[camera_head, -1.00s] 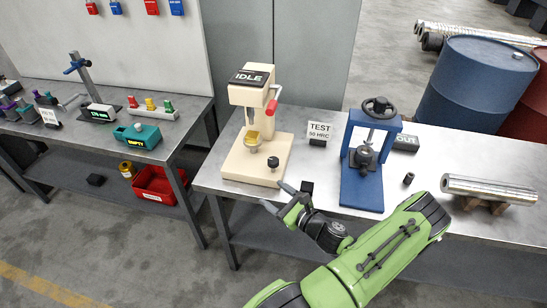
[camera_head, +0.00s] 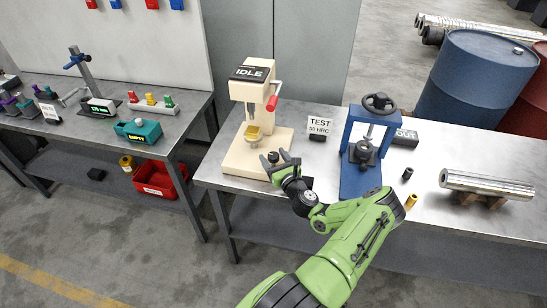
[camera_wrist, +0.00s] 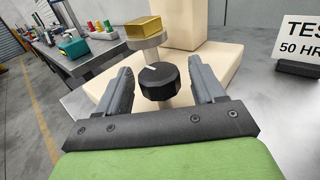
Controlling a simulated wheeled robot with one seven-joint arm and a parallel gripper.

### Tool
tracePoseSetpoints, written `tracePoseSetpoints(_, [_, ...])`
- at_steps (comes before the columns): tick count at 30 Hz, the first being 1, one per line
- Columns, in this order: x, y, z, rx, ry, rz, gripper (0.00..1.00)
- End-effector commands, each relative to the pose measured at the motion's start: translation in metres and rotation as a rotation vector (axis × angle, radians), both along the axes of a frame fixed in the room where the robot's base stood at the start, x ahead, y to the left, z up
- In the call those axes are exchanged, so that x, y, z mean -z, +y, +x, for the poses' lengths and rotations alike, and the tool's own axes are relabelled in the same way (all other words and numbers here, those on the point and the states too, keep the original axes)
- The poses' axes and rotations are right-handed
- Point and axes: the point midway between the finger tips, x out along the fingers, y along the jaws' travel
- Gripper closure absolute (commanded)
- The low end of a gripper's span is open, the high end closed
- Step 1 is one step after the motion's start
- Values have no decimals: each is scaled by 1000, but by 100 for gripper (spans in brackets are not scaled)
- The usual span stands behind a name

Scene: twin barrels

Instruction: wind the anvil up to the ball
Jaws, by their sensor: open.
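The cream hardness tester (camera_head: 240,162) stands on the metal bench, its display reading IDLE. A gold block (camera_head: 252,132) rests on its round grey anvil (camera_head: 253,144), below the head; the block (camera_wrist: 143,27) and anvil (camera_wrist: 150,41) also show in the wrist view. The ball is too small or hidden to make out. A black knob (camera_wrist: 158,82) with a white mark sits at the front of the base. My gripper (camera_head: 281,155) is open at the knob. In the wrist view the knob lies between the fingers of my gripper (camera_wrist: 158,70), with gaps on both sides.
A TEST 50 HRC sign (camera_head: 320,124) stands right of the tester. A blue press (camera_head: 360,180), a small black cylinder (camera_head: 407,173), a gold cylinder (camera_head: 411,201) and a steel bar (camera_head: 487,185) are farther right.

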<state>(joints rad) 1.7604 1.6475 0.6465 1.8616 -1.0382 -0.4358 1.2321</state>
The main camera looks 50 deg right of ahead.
Motion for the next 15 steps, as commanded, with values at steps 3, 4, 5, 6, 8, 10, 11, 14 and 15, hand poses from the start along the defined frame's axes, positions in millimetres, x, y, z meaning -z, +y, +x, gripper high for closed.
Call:
tracePoseSetpoints(3, [0, -2, 4, 0, 0, 0, 32])
tracePoseSetpoints(4, [0, -2, 4, 0, 0, 0, 32])
tracePoseSetpoints(5, [0, -2, 4, 0, 1, 0, 32])
tracePoseSetpoints(6, [0, -2, 4, 0, 1, 0, 32])
tracePoseSetpoints(8, [0, -2, 4, 0, 1, 0, 32])
tracePoseSetpoints(10, [0, -2, 4, 0, 1, 0, 39])
tracePoseSetpoints(11, [0, -2, 4, 0, 0, 0, 44])
tracePoseSetpoints(14, [0, -2, 4, 0, 0, -1, 59])
tracePoseSetpoints(15, [0, -2, 4, 0, 0, -1, 65])
